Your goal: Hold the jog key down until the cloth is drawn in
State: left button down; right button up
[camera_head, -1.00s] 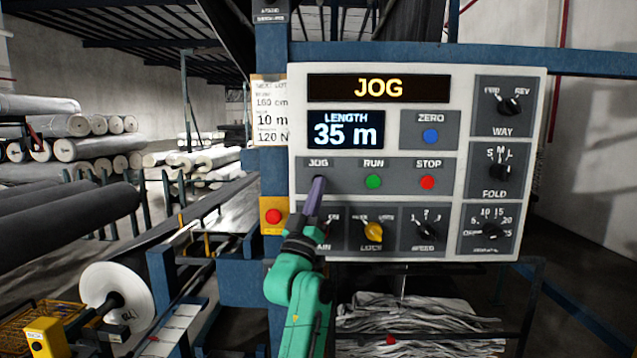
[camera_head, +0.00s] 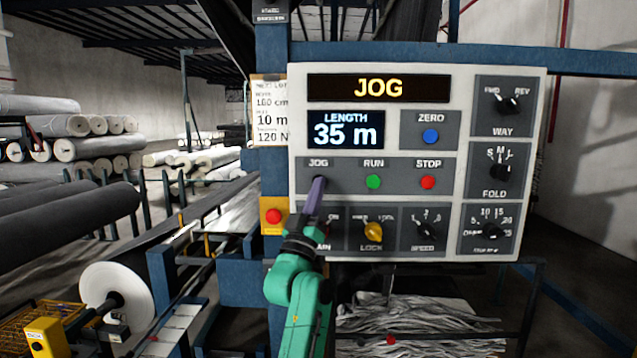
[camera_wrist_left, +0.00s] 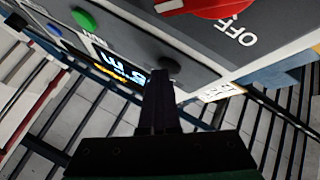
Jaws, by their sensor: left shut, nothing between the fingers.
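The pale control panel (camera_head: 388,148) faces me, its top display reading JOG and its length display (camera_head: 346,130) reading 35 m. My left gripper (camera_head: 319,181) is shut and empty, its tips at the JOG key, which they largely cover. In the left wrist view the shut fingers (camera_wrist_left: 159,95) reach to the dark key (camera_wrist_left: 168,66) and appear to touch it. How far the key is pressed cannot be told. Pale cloth (camera_head: 236,214) lies along the machine bed at left, and crumpled cloth (camera_head: 420,322) lies on a rack below the panel.
The green RUN button (camera_head: 374,182) and red STOP button (camera_head: 428,182) sit right of the key. A red button on a yellow box (camera_head: 274,216) is at the panel's left. Knobs, including the yellow LOCK knob (camera_head: 373,231), lie below. Fabric rolls (camera_head: 70,215) are stacked at left.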

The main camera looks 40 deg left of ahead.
pick_arm(q)
jog(key=shift+s+d, duration=0.45)
jog(key=shift+s, duration=0.15)
jog(key=s+d, duration=0.1)
jog(key=s, duration=0.1)
jog(key=s+d, duration=0.2)
dwell(0.3)
jog(key=shift+f, duration=0.1)
